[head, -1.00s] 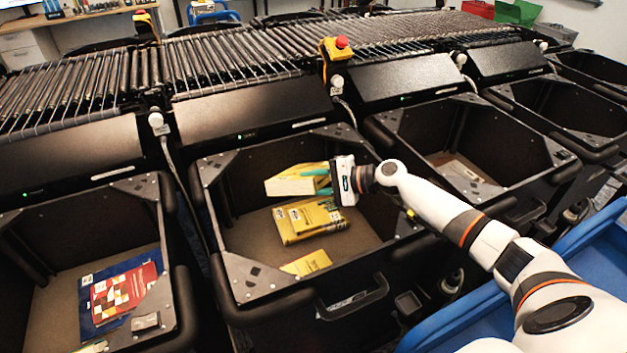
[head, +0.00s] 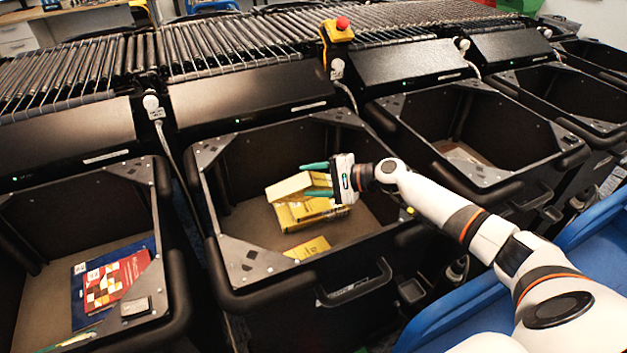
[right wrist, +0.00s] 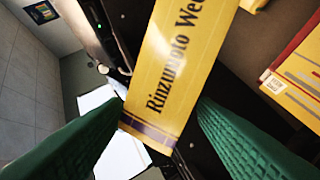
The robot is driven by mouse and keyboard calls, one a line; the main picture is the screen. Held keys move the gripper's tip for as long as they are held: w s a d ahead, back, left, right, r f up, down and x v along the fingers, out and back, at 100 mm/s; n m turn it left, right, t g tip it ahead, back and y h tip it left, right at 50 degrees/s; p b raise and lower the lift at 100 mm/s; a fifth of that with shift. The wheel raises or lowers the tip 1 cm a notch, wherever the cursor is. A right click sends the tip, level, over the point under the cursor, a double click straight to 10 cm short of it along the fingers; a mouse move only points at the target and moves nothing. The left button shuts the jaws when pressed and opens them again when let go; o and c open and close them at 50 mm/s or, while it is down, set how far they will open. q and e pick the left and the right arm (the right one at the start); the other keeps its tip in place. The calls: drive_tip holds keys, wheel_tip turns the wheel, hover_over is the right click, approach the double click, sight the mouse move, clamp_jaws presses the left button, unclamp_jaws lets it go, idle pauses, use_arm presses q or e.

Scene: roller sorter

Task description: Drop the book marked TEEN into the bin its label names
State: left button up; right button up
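A yellow book (head: 288,187) is inside the middle black bin (head: 232,258), tilted above other yellow books (head: 310,211). I cannot tell whether it is falling or resting on them. My right gripper (head: 317,180) is over this bin with its green fingers spread apart. No TEEN mark is readable. My left gripper is not in view.
A left bin (head: 178,285) holds red and blue books (head: 115,284). A right bin (head: 560,148) has a few items at its bottom. A roller conveyor (head: 230,35) with a red-topped yellow button box (head: 338,32) runs behind. A blue container (head: 450,312) stands at the lower right.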

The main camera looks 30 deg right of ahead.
drive_tip(key=shift+o, duration=0.4)
drive_tip(key=shift+f, duration=0.1)
drive_tip(key=shift+s, duration=0.1)
drive_tip(key=shift+s+d, duration=0.15)
drive_tip(key=shift+d, duration=0.1)
drive_tip(key=b+v, duration=0.2)
drive_tip(key=v, duration=0.9)
drive_tip(key=shift+r+b, duration=0.3)
drive_tip(key=shift+b, duration=0.05)
drive_tip(key=shift+s+d, duration=0.1)
